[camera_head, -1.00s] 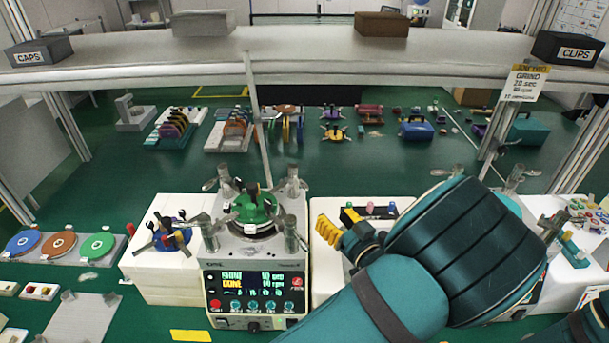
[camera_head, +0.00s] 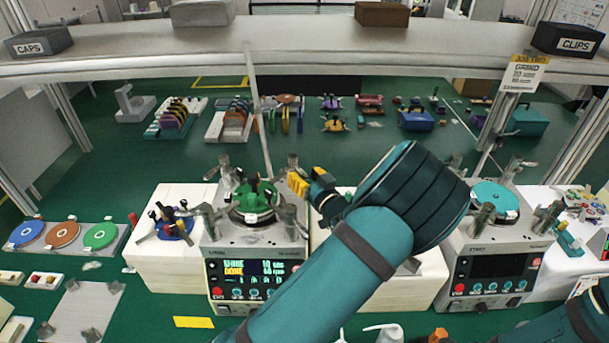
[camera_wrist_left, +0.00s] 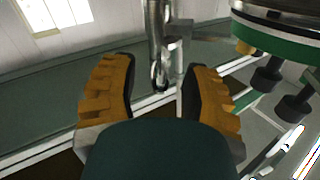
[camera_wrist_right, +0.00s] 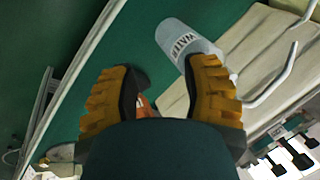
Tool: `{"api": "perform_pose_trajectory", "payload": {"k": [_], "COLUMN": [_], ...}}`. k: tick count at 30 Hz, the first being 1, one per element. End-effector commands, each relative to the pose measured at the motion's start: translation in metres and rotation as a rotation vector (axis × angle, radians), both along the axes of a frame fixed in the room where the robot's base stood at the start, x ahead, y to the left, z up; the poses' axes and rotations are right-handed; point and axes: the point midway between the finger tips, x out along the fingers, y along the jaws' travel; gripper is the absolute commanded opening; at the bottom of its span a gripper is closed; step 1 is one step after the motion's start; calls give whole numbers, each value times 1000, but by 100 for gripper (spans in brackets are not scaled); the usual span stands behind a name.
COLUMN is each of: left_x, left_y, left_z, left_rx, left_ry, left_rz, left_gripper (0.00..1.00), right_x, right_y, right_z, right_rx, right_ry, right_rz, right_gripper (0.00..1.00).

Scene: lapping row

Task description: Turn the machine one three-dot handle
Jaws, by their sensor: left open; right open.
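Machine one (camera_head: 225,300) is the left unit, with a lit screen and a green disc (camera_head: 256,200) on top. Metal posts with handles stand around the disc; dots on them are too small to read. My left gripper (camera_head: 299,184) is open beside the back right post (camera_head: 293,162), right of the disc. In the left wrist view a metal post with its handle (camera_wrist_left: 157,40) stands between and beyond the open fingers (camera_wrist_left: 157,95), with no visible grip. The green disc's edge (camera_wrist_left: 285,50) is at upper right. My right gripper (camera_wrist_right: 160,100) is open and empty, shown only in its wrist view.
Machine two (camera_head: 490,270), with a teal disc and dark screen, stands to the right. A blue-purple part (camera_head: 176,226) sits on the white block left of machine one. A shelf (camera_head: 300,50) spans above.

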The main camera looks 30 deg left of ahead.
Motion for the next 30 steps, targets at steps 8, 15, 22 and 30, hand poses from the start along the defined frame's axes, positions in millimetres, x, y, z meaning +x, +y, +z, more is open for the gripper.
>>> {"api": "perform_pose_trajectory", "payload": {"k": [8,15,22,30], "left_x": [2,2,2,6], "left_y": [3,3,3,6], "left_z": [0,0,0,0], "left_rx": [0,0,1,-1], "left_ry": [1,1,1,0], "left_rz": [-1,-1,0,11], "left_gripper": [47,0,0,0], "right_x": [0,0,0,0], "right_y": [0,0,0,0], "right_z": [0,0,0,0], "right_rx": [0,0,0,0], "right_ry": [0,0,0,0], "right_rz": [0,0,0,0], "right_gripper": [47,47,47,47]}}
